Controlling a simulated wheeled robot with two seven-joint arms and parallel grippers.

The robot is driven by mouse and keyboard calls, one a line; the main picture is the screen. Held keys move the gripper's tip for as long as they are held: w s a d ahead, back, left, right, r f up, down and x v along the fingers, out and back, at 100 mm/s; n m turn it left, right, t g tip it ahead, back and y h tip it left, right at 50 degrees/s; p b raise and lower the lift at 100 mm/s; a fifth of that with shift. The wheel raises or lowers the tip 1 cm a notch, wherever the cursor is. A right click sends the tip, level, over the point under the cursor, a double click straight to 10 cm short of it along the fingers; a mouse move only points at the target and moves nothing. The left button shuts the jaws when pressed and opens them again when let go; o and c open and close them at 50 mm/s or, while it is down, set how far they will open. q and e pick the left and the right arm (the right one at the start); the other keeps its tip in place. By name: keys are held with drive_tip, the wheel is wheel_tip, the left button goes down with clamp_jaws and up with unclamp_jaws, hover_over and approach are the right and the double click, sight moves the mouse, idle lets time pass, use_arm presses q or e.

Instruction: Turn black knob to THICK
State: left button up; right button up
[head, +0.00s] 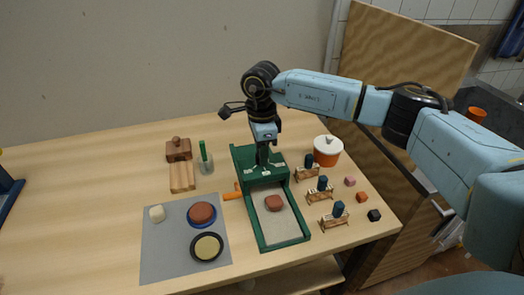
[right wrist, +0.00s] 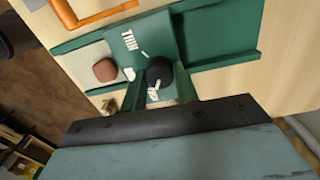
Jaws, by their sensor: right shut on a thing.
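The green press (head: 243,158) stands on the table, with a pale bed and a reddish-brown lump (head: 273,202) on it. Its top plate (right wrist: 128,50) shows in the right wrist view with white lettering that reads "THIN". More white marks lie near the knob, but a second word is partly hidden and unreadable. The black knob (right wrist: 159,71) is on this plate. My right gripper (head: 263,164) points down over the plate and is shut on the knob, one finger on each side in the right wrist view (right wrist: 158,88). Which mark the knob points at is unclear. My left gripper is out of view.
An orange handle (head: 232,195) sticks out left of the press. A grey mat (head: 165,250) with several items lies left. Small wooden stands (head: 320,194), coloured cubes and an orange pot (head: 328,155) stand right. The table's left part is mostly clear.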

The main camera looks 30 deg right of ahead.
drive_tip(key=o, duration=1)
drive_tip(key=r, duration=1.3)
drive_tip(key=shift+w+r, duration=0.2)
drive_tip(key=shift+r, duration=0.05)
